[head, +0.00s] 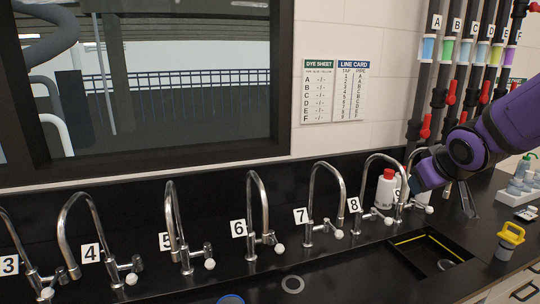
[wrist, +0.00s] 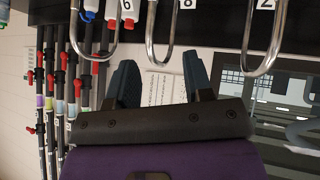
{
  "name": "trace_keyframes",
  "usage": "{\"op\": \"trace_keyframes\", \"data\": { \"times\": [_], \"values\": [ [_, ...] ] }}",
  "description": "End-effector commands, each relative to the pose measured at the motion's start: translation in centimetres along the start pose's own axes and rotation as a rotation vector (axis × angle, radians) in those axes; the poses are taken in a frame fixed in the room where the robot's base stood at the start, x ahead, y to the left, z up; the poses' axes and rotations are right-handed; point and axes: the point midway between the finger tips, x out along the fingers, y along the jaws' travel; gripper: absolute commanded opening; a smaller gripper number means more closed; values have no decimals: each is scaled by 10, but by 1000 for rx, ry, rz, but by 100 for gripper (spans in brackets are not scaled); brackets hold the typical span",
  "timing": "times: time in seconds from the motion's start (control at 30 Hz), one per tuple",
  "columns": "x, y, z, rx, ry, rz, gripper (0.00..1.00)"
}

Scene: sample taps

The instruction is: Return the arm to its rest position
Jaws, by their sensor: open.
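My purple arm reaches in from the right in the head view, in front of the pipes and above the right end of the bench. My gripper (wrist: 160,85) shows in the wrist view with its two dark fingers spread apart and nothing between them. In the head view the gripper end is by the rightmost taps, partly hidden by my own arm links. Tap 8 (head: 376,168) stands close to the left of my arm. Another tap further right is partly covered by the arm.
A row of numbered taps, with tap 7 (head: 318,190) and tap 6 (head: 262,195) among them, lines the black bench. A sink (head: 400,243), a yellow-topped container (head: 508,240) and white-and-red bottles (head: 386,190) are near the arm. Pipes with red valves (head: 426,125) rise behind it.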

Motion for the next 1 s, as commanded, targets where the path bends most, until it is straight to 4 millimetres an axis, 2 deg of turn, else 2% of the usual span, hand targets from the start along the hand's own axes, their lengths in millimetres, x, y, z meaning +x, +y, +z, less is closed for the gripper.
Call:
{"op": "trace_keyframes", "data": {
  "times": [0.03, 0.3, 0.5, 0.6, 0.8, 1.0],
  "values": [
    [-18, 1, 3, 20, -11, 9, 47],
    [-100, -9, 40, 136, -130, 3, 47],
    [-155, -28, 75, 205, -214, -50, 47],
    [-176, -37, 90, 226, -247, -82, 47],
    [-198, -49, 108, 246, -288, -124, 47],
    [-200, -50, 111, 248, -294, -130, 47]
  ]
}}
